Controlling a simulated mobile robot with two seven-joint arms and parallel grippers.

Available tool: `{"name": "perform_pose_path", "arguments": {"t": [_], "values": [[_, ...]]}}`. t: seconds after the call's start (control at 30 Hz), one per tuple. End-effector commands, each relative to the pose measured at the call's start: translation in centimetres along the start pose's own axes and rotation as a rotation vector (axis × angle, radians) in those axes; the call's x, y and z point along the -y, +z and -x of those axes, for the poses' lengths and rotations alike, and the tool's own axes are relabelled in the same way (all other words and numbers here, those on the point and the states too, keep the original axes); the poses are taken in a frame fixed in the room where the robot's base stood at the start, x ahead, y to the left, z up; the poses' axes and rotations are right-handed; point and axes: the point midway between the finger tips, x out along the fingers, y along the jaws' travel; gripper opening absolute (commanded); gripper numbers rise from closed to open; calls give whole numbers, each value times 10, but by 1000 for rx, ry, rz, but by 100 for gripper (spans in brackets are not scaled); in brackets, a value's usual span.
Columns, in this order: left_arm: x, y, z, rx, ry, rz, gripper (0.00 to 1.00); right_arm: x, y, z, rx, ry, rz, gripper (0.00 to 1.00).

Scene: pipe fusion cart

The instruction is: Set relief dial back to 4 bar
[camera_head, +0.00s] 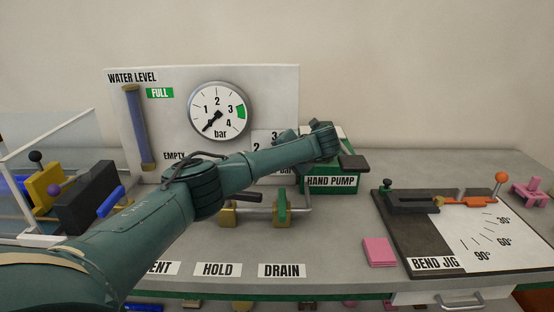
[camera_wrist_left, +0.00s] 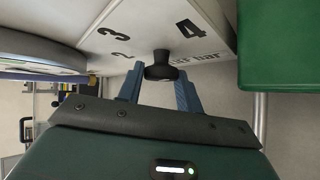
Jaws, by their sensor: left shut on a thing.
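The relief dial (camera_wrist_left: 160,66) is a small black knob on a white panel (camera_wrist_left: 215,48) printed with 2, 3, 4 and "bar". My left gripper (camera_wrist_left: 159,80) is shut on this knob, with one blue-grey finger on each side of it. Which number the knob points at cannot be told. In the head view my left arm reaches across the cart and hides the knob and most of its white panel (camera_head: 264,135). My right gripper is in neither view.
Behind stands a round gauge (camera_head: 219,112), its needle at the lower left. The green hand pump (camera_head: 330,182) is close beside my left wrist. Valves with yellow and green parts (camera_head: 282,205) sit below the arm. A bend jig (camera_head: 395,230) and pink block (camera_head: 379,251) lie right.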

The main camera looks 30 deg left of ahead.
Motion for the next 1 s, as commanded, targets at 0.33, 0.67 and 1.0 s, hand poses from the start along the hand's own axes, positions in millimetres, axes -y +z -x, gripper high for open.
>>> {"name": "perform_pose_path", "arguments": {"t": [0.33,0.67,1.0], "values": [[0,-1,0,-1,0,-1,57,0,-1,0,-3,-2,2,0],[-8,3,5,2,0,2,57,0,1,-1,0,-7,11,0],[-60,22,39,0,5,6,57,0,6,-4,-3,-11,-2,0]]}}
